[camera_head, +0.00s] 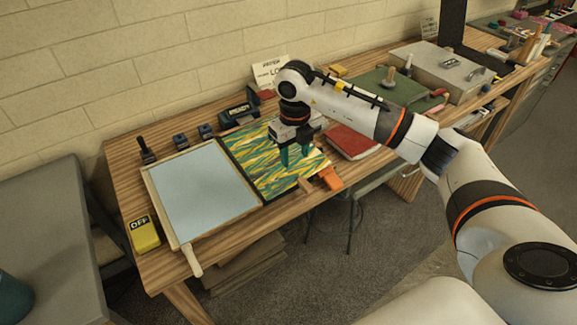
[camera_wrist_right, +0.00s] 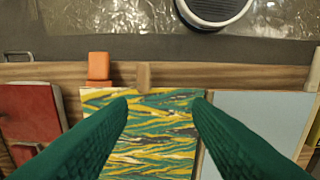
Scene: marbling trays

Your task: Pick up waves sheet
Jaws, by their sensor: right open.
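The waves sheet (camera_head: 262,172), with green, yellow and white wavy bands, lies flat on the wooden table just right of the pale blue tray (camera_head: 203,190). In the right wrist view the sheet (camera_wrist_right: 150,140) shows between and beyond my green fingers. My right gripper (camera_head: 294,158) points down over the sheet's right part, fingers apart, with nothing between them. In the right wrist view my right gripper (camera_wrist_right: 160,106) is wide open, its tips near the sheet's two side edges. I cannot tell the exact height above the sheet. My left gripper is not in view.
An orange block (camera_head: 330,178) and a small wooden piece (camera_head: 305,186) sit at the sheet's front edge. A red book (camera_head: 350,141) lies to the right. A yellow OFF block (camera_head: 145,233) stands left. A black READY box (camera_head: 238,112) is behind, near the wall.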

